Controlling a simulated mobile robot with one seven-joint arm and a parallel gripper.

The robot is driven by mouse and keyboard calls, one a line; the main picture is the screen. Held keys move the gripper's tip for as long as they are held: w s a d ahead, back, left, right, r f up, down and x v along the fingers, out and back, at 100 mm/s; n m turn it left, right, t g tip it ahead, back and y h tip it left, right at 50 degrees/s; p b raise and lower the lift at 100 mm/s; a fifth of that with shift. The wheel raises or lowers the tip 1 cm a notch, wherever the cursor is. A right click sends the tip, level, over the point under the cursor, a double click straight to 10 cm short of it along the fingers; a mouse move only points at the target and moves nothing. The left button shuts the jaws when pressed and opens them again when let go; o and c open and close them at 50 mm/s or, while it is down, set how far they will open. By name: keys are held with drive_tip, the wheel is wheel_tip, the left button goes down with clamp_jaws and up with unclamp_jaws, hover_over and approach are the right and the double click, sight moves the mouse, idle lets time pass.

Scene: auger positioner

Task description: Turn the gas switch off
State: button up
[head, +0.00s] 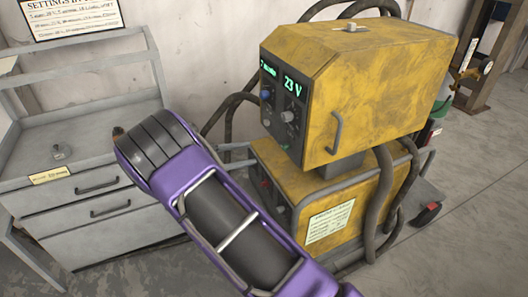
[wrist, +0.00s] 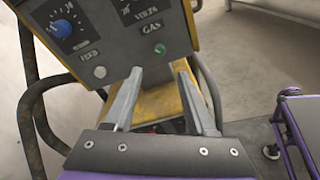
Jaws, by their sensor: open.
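The gas switch (wrist: 160,49) is a small round button or knob under the GAS label on the dark front panel of a yellow welding machine (head: 345,90). In the wrist view it sits at the top centre, just beyond my fingertips. My gripper (wrist: 160,76) is open and empty, its two grey fingers pointing up at the lower part of the panel. The gas switch lies roughly in line with the gap between them. I cannot tell whether the fingers touch the panel, or how the switch is set. In the head view my gripper does not show.
A blue dial (wrist: 61,28) and a white FEED button (wrist: 99,72) are left of the gas switch. Thick dark hoses (wrist: 38,110) loop left of the panel. A lower yellow unit (head: 330,197) stands beneath. A grey drawer cart (head: 85,185) is at left.

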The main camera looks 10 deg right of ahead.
drive_tip(key=v, duration=0.5)
drive_tip(key=shift+s+a, duration=0.1)
drive_tip(key=shift+a, duration=0.2)
drive_tip(key=shift+r, duration=0.15)
